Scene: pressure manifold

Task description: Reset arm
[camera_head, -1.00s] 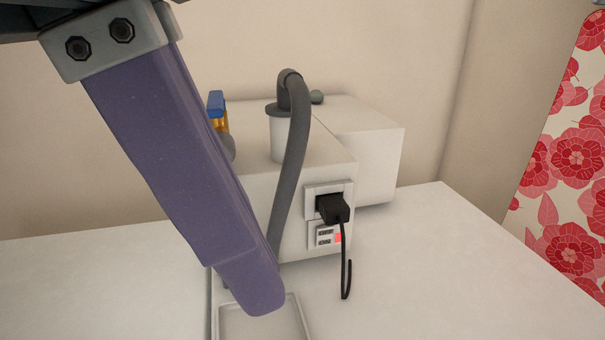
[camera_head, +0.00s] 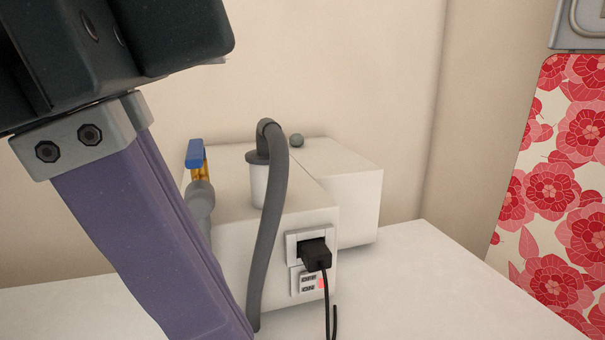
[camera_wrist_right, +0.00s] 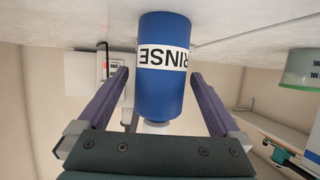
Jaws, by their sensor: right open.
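My right gripper (camera_wrist_right: 157,100) is open in the right wrist view, its two purple fingers apart. A blue bottle labelled RINSE (camera_wrist_right: 165,85) shows between them, upside down in this view, with visible gaps on both sides. I cannot tell how deep it sits between the fingers. In the head view one large purple finger (camera_head: 150,240) hangs under a dark gripper body at the left. I cannot tell for sure which arm it belongs to; it fits my right gripper. The bottle is not in the head view.
A white machine (camera_head: 230,240) with a grey hose (camera_head: 270,230), blue-handled valve (camera_head: 195,155), black plug (camera_head: 316,254) and OFF/ON switch (camera_head: 308,283) stands on the white table (camera_head: 440,270). A green-and-white container (camera_wrist_right: 300,68) is at right in the wrist view.

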